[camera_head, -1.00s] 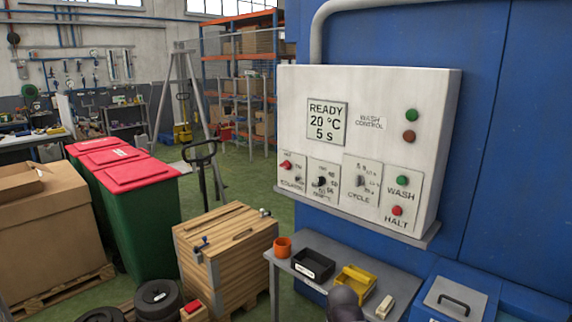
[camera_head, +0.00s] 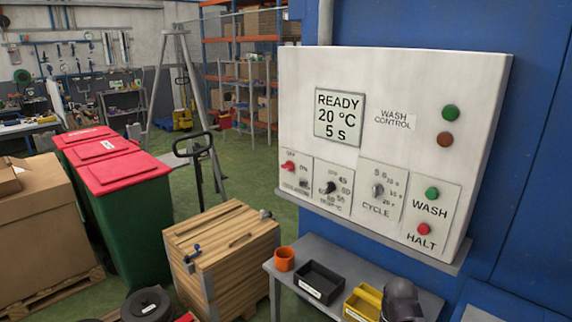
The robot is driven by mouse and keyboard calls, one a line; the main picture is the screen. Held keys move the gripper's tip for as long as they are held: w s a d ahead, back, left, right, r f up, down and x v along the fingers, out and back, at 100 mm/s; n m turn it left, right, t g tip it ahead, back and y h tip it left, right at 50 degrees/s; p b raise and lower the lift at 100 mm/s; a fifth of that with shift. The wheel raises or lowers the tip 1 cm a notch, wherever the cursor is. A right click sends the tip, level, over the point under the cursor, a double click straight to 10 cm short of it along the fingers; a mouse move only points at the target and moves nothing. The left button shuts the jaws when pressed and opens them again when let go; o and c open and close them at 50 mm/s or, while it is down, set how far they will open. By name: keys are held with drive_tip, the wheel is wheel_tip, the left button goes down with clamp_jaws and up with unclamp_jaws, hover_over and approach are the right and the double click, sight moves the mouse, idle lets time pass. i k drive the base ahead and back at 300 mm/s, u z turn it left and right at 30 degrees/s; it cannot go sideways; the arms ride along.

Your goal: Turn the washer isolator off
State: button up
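The white wash control panel (camera_head: 400,85) fills the right of the head view. Its isolator (camera_head: 289,166) is a small red knob at the panel's lower left, on a plate with an "OFF" mark above and an "ON" mark to the right. The knob's exact pointing is too small to tell. The display (camera_head: 338,117) reads READY, 20 °C, 5 s. A dark rounded part at the bottom edge, over the bench, looks like part of my arm. It is well below and right of the isolator, apart from the panel. My gripper's fingers are not visible.
Beside the isolator are a temperature knob (camera_head: 330,187), a cycle knob (camera_head: 377,190), a green WASH button (camera_head: 432,193) and a red HALT button (camera_head: 423,229). Below, a grey bench (camera_head: 350,252) holds an orange cup (camera_head: 284,258), a black bin (camera_head: 320,282) and a yellow bin (camera_head: 362,303).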

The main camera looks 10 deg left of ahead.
sight(288, 166)
drive_tip(key=u, duration=0.2)
drive_tip(key=i, duration=0.9)
drive_tip(key=u, duration=0.45)
